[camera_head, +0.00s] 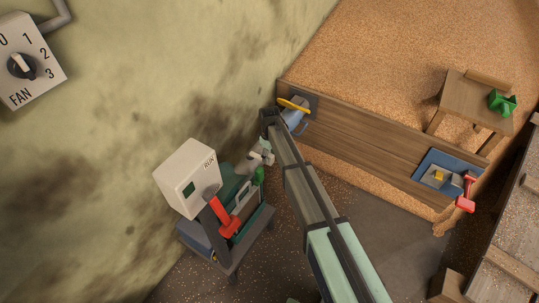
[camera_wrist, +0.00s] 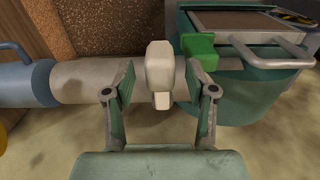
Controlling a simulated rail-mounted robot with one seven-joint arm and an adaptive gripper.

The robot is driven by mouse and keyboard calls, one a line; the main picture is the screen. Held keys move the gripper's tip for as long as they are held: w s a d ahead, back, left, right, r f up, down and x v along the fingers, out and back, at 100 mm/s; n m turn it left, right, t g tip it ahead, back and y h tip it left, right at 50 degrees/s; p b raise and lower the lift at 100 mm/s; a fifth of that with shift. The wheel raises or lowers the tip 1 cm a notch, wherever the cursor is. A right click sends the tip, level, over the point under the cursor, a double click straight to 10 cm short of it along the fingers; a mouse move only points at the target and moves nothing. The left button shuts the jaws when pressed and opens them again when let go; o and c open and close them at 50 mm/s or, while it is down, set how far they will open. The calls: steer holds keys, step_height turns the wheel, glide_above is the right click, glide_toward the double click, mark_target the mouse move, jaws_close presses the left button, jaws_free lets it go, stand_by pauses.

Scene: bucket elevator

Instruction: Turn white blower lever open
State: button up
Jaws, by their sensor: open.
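The white blower lever (camera_wrist: 160,66) stands in the middle of the wrist view, in front of a pale pipe (camera_wrist: 82,82). My gripper (camera_wrist: 160,74) is open, with one green-and-grey finger on each side of the lever. Gaps show between the lever and both fingers, and no grip on it is visible. A green block (camera_wrist: 199,52) sits on the pipe just right of the lever, beside the teal machine (camera_wrist: 245,100). In the head view the pale pipe (camera_head: 246,166) is partly covered, and I cannot make out my gripper's fingers there.
A blue fitting (camera_wrist: 27,80) is at the pipe's left end. In the head view, a white RUN box (camera_head: 182,172) with a red lever (camera_head: 229,222) stands beside the machine. A wooden board (camera_head: 365,140) borders the grain, and a FAN dial (camera_head: 22,66) is on the wall.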

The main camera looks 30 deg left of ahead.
steer(key=shift+f, duration=0.3)
jaws_close()
steer(key=shift+w, duration=0.1)
